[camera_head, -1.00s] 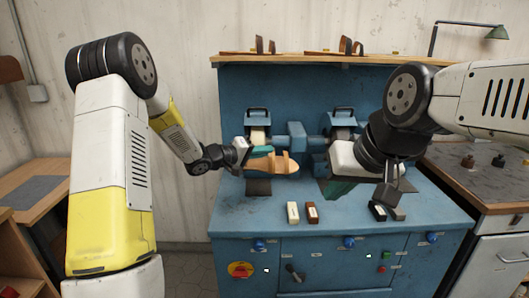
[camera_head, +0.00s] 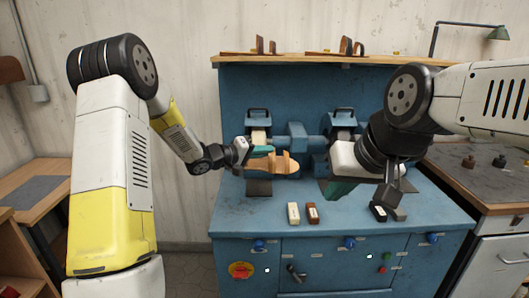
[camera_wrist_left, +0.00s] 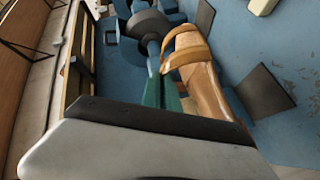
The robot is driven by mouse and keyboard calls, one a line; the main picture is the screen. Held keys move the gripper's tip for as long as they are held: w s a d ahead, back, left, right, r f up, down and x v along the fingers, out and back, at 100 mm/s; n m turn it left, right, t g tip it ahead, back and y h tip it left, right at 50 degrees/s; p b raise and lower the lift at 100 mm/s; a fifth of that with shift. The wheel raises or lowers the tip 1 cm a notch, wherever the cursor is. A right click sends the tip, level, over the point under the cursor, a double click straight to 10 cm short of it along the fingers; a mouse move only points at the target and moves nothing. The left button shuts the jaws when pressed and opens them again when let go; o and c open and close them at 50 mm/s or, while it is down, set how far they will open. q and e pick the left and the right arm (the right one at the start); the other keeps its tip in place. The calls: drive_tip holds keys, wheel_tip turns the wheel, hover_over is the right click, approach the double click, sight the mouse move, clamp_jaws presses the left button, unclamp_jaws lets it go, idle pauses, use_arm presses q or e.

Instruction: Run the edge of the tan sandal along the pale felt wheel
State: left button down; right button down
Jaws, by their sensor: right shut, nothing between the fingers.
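The tan sandal (camera_head: 268,165) is held out in front of the left hooded wheel of the blue bench machine. My left gripper (camera_head: 257,150), with teal fingers, is shut on it. In the left wrist view, the sandal (camera_wrist_left: 205,90) with its wide straps lies along the teal fingers (camera_wrist_left: 165,92). The pale felt wheel (camera_head: 258,135) shows under the left hood, just behind and above the sandal. I cannot tell whether they touch. My right gripper (camera_head: 340,188) is shut and empty above the right side of the bench, its teal fingers pointing down.
A white block (camera_head: 293,213) and a brown block (camera_head: 312,213) lie on the blue bench (camera_head: 250,215). A dark block (camera_head: 378,212) lies below my right gripper. A second hooded wheel unit (camera_head: 343,118) stands to the right. A wooden shelf (camera_head: 330,60) with sandals runs above.

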use_arm(q)
drive_tip(key=shift+a, duration=0.1)
idle(0.3)
drive_tip(key=shift+s+a, duration=0.15)
drive_tip(key=shift+a, duration=0.55)
drive_tip(key=shift+a, duration=0.1)
drive_tip(key=shift+a, duration=0.1)
drive_tip(key=shift+a+y, duration=0.3)
drive_tip(key=shift+a, duration=0.5)
drive_tip(key=shift+r, duration=0.1)
drive_tip(key=shift+s+a, duration=0.15)
drive_tip(key=shift+a, duration=0.2)
drive_tip(key=shift+a+r, duration=0.1)
drive_tip(key=shift+a, duration=0.25)
